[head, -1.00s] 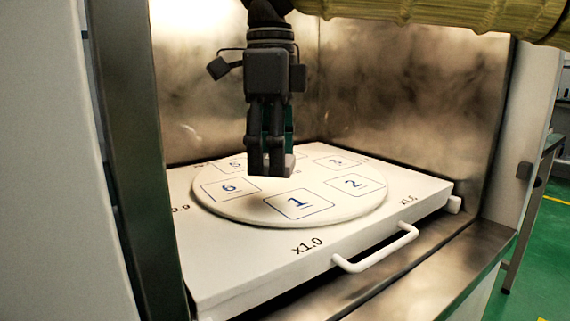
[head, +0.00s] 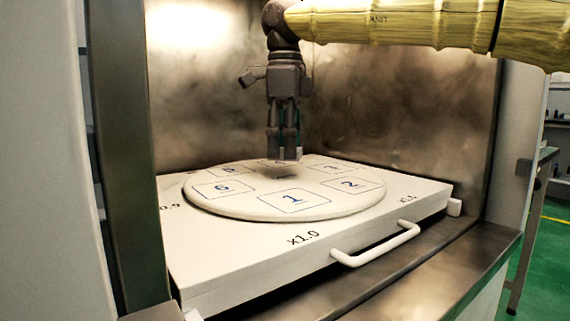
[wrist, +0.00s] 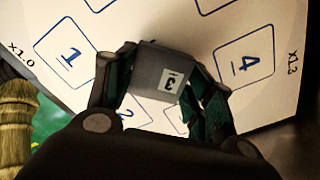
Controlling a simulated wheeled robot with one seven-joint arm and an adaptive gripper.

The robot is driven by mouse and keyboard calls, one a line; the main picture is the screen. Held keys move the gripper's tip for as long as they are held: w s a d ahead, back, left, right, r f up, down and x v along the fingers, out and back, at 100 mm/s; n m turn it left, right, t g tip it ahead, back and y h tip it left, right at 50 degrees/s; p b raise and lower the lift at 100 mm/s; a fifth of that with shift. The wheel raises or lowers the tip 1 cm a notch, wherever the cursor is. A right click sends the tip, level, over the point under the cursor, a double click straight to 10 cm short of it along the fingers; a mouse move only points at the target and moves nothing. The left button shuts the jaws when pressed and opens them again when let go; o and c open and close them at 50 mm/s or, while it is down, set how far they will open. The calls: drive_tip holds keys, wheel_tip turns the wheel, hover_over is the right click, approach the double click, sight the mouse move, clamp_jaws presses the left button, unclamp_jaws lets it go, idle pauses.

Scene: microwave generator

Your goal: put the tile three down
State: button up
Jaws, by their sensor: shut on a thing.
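A grey block-like tile (wrist: 158,66) with a white label reading 3 shows in the wrist view. My gripper (wrist: 163,85) is shut on it, with a finger on either side. In the head view, my gripper (head: 283,158) points straight down above the far middle part of a round white disc (head: 245,207), and partly hides the far marked squares. The tile is hard to make out there. Blue-outlined squares 1 (head: 294,199), 2 (head: 350,185), 3 (head: 331,168) and 6 (head: 221,188) show on the disc. Square 4 (wrist: 243,60) is clear in the wrist view.
The disc lies on a white drawer-like tray (head: 230,255) marked x1.0, with a white front handle (head: 377,249). Metal chamber walls (head: 400,110) stand behind and at the sides. The near squares 1, 2 and 6 look empty.

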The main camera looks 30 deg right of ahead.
drive_tip(key=shift+f+b, duration=1.15)
drive_tip(key=shift+f, duration=0.45)
drive_tip(key=shift+f+p, duration=0.25)
drive_tip(key=shift+p, duration=0.05)
drive_tip(key=o, duration=1.1)
drive_tip(key=shift+r, duration=0.1)
drive_tip(key=shift+r, duration=0.3)
wheel_tip(320, 180, up, 7)
drive_tip(key=p, duration=0.4)
drive_tip(key=shift+r, duration=0.2)
drive_tip(key=shift+f, duration=0.1)
